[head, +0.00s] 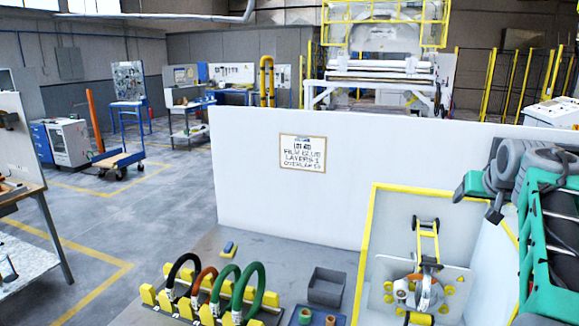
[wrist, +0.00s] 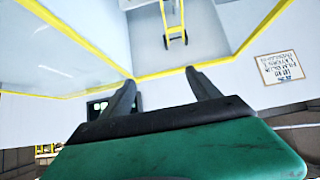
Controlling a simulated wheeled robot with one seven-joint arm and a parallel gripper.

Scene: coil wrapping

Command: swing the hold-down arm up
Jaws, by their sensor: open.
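The hold-down arm (head: 429,243) is a yellow two-rail frame with black rollers at its upper end. It stands over an orange and white ringed part (head: 418,290) on a pale plate inside a yellow-edged bay. In the wrist view the yellow frame (wrist: 174,22) shows at the top, beyond the fingertips and apart from them. My gripper (wrist: 160,78) has two dark fingers spread apart with nothing between them, in front of its green body. The lower end of the hold-down arm is partly hidden among the ringed part's pieces.
A white partition with a paper sign (head: 303,153) stands behind the bench. Black, orange and green hose loops (head: 222,290) stand on a yellow-blocked rack. A grey bin (head: 327,286) and small rolls sit left of the bay. The bay's yellow edging (head: 366,240) borders the work area.

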